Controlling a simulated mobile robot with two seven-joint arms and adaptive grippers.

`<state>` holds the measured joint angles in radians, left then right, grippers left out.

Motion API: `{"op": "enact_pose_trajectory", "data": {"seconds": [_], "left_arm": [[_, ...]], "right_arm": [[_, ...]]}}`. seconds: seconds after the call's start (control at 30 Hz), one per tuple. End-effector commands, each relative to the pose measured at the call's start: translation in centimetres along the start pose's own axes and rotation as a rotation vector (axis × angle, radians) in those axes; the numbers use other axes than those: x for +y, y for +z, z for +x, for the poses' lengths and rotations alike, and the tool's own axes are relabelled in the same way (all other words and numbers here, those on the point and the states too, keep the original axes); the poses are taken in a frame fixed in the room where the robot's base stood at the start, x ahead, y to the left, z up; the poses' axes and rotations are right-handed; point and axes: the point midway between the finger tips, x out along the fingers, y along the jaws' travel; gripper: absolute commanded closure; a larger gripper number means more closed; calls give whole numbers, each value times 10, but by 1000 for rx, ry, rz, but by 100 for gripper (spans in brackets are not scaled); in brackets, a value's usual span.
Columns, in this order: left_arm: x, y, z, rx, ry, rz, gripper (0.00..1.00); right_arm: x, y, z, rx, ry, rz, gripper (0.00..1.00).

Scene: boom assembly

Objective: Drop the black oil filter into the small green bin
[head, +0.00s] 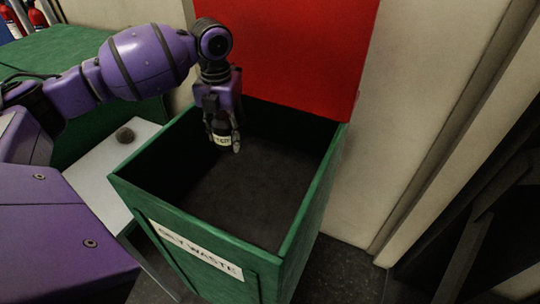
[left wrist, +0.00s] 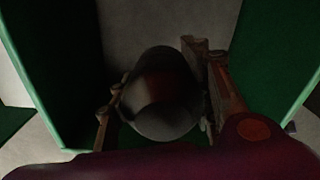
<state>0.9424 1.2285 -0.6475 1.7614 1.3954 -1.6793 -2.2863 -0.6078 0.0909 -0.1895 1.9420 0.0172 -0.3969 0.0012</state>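The black oil filter (head: 220,129), with a pale label band, hangs from my left gripper (head: 223,145) at the back of the green bin's opening. In the left wrist view the filter (left wrist: 162,95) is a dark cylinder between the two fingers of my left gripper (left wrist: 162,108), which is shut on it. The green bin (head: 205,216) stands open, with a white label whose readable part says "WASTE". The filter is above the bin's dark, empty-looking floor. My right gripper is in neither view.
A red panel (head: 285,50) stands upright behind the bin. A pale wall (head: 395,110) is close on the right.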

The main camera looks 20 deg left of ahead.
Motion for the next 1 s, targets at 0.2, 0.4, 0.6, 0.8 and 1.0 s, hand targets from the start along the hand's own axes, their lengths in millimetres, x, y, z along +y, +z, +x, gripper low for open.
{"op": "enact_pose_trajectory", "data": {"seconds": [0.2, 0.4, 0.6, 0.8, 1.0], "left_arm": [[0, 0, 0, 2, 0, 0, 32], [0, -1, 1, 4, 1, 0, 32], [0, 0, -11, 1, 1, 0, 32], [0, 0, -51, -3, 0, 0, 32], [0, 1, -92, -2, -1, 1, 32]], "right_arm": [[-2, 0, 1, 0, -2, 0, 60], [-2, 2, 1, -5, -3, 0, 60], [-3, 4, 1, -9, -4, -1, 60], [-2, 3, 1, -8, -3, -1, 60], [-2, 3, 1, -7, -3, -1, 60]]}}
